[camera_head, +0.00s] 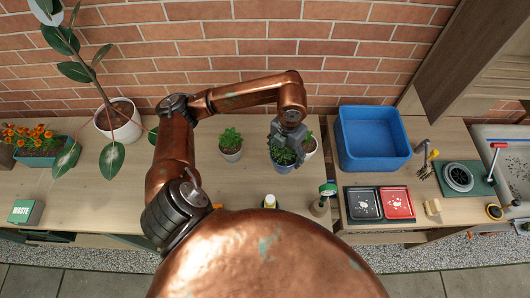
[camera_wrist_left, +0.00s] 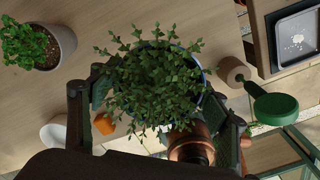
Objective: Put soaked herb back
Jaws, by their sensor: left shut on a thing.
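My left gripper (camera_head: 289,137) reaches down over the wooden bench and is shut on a small blue pot (camera_head: 283,168) with a leafy green herb (camera_head: 284,154) in it. In the left wrist view, the herb (camera_wrist_left: 158,85) fills the space between the two fingers, and only a strip of blue rim shows behind the leaves. The head view does not show clearly whether the pot touches the bench. A second herb in a pale pot (camera_head: 231,154) stands on the bench to the left. Another pale pot (camera_head: 310,147) is partly hidden just behind the gripper. My right gripper is not seen.
A blue tub (camera_head: 372,138) stands to the right, with a black tray (camera_head: 363,203) and a red tray (camera_head: 396,203) in front. A green-headed tool (camera_head: 327,190) stands near the front edge. A tall plant in a white pot (camera_head: 119,121) is at left.

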